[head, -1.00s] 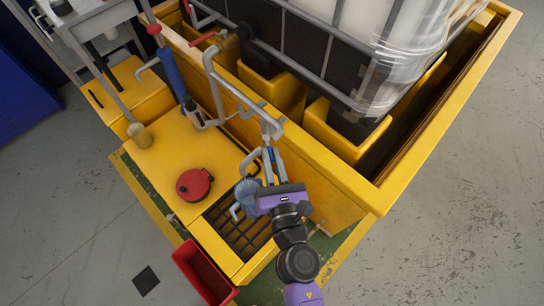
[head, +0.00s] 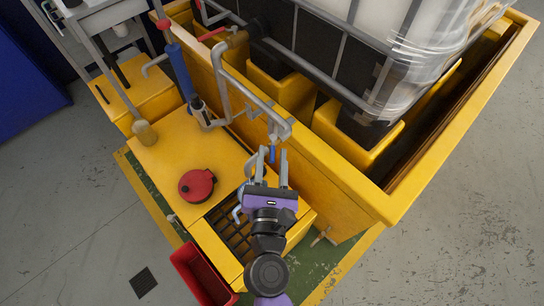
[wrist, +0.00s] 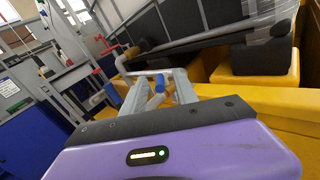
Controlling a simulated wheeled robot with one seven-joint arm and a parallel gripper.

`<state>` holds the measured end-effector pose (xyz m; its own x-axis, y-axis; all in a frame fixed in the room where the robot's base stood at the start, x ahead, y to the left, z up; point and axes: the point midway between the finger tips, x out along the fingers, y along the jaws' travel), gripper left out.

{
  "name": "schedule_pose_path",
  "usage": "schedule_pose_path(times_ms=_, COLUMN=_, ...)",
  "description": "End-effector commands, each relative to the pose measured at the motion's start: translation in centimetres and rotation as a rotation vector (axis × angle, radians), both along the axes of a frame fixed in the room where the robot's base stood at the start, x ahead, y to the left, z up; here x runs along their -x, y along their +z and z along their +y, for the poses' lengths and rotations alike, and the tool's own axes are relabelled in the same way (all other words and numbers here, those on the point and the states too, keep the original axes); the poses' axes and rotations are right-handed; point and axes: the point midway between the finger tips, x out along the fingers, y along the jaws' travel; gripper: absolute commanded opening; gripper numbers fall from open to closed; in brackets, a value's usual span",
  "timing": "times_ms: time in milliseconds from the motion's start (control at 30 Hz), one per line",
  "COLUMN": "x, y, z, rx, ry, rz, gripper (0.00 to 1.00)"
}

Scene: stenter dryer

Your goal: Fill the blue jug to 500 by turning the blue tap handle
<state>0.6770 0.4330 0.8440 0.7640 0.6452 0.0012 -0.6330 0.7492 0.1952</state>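The blue tap handle (head: 272,155) hangs below the end of the grey pipe (head: 280,128) over the drain grate. In the wrist view the handle (wrist: 160,83) shows between my fingers, with gaps on both sides. My gripper (head: 273,156) is open around or just short of the handle; I cannot tell which. The blue jug (head: 238,212) stands on the grate, mostly hidden behind my gripper; only its pale blue handle side shows. Its water level and marks cannot be seen.
A red bin (head: 203,275) stands at the front. The yellow wall (head: 318,180) of the large tank's tray rises close on the right. A second, blue-sleeved pipe (head: 180,72) stands behind.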

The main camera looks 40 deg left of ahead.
Motion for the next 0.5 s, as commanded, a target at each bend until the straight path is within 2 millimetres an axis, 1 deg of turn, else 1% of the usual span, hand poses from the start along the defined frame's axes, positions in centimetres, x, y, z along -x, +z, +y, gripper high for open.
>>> schedule_pose_path(times_ms=300, x=0.2, y=-0.1, z=-0.2, rx=0.002, ry=0.001, rz=0.001, gripper=0.35)
schedule_pose_path(times_ms=367, x=0.6, y=-0.2, z=-0.5, rx=0.003, ry=0.001, rz=0.001, gripper=0.35)
schedule_pose_path(times_ms=500, x=2.1, y=-0.2, z=-1.8, rx=0.002, ry=0.003, rz=0.001, gripper=0.35)
